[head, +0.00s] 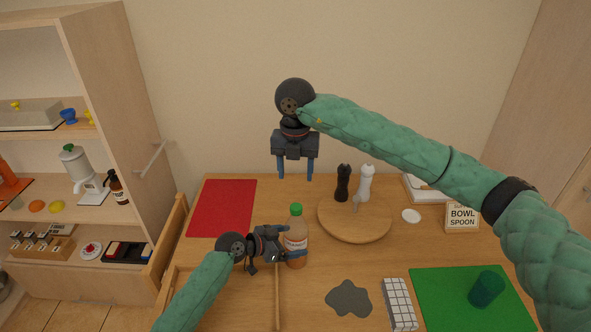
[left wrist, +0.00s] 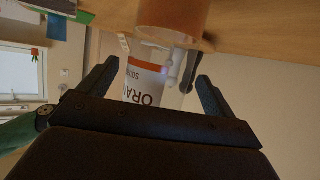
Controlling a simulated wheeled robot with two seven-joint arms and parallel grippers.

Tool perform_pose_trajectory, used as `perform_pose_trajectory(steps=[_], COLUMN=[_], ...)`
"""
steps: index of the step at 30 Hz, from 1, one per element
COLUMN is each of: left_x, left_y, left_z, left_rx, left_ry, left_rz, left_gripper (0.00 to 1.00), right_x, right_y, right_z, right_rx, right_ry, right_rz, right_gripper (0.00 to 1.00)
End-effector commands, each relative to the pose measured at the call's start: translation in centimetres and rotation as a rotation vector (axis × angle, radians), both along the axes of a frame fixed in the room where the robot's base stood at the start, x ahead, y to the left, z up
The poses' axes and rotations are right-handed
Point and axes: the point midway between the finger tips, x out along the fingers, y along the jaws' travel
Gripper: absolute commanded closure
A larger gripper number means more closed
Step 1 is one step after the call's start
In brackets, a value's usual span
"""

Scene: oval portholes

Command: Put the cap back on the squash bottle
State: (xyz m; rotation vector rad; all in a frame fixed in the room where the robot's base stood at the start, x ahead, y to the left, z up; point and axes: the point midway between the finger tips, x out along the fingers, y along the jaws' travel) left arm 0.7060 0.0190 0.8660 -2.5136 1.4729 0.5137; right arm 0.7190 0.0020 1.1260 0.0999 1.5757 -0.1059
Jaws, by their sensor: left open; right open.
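My left gripper (head: 284,246) is open, low beside the bottle from the left. In the left wrist view, the bottle (left wrist: 172,18) appears between the two open fingers (left wrist: 157,88), its label partly readable; I cannot tell whether they touch it. My right gripper (head: 295,176) is open and empty, pointing down in the air above the bottle.
A round wooden board (head: 352,226) with dark and white shakers is right of the bottle. A red mat (head: 222,207) lies left. A grey patch (head: 349,298), a white gridded block (head: 399,303) and a green mat (head: 445,290) with a green cup (head: 486,289) are in front.

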Motion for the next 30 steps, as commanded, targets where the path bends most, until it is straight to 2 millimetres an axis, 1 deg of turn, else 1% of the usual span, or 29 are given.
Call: perform_pose_trajectory(steps=[1, 6, 12, 26, 29, 30], left_x=[-0.3, -1.4, -2.2, -2.4, -2.4, -2.4], left_y=[0.7, 2.6, 4.1, 4.4, 4.4, 4.4], left_z=[-0.1, 0.9, 1.6, 2.1, 3.0, 3.6], left_rx=[0.002, 0.003, 0.002, 0.0, 0.0, 0.0], left_ry=[-0.002, -0.001, 0.001, 0.002, 0.001, 0.001], left_rz=[0.0, 0.0, 0.0, -0.001, 0.0, 0.0], left_gripper=[0.09, 0.09, 0.09, 0.09, 0.09, 0.09], right_x=[0.0, 0.0, 0.0, 0.0, 0.0, 0.0], right_y=[0.0, 0.0, 0.0, 0.0, 0.0, 0.0], right_z=[-0.7, -1.6, -2.1, -2.1, -1.2, -0.5], right_rx=[0.0, 0.0, 0.0, 0.0, 0.0, 0.0], right_ry=[0.0, 0.0, 0.0, 0.0, 0.0, 0.0], right_rz=[0.0, 0.0, 0.0, 0.0, 0.0, 0.0], right_gripper=[0.45, 0.45, 0.45, 0.45, 0.45, 0.45])
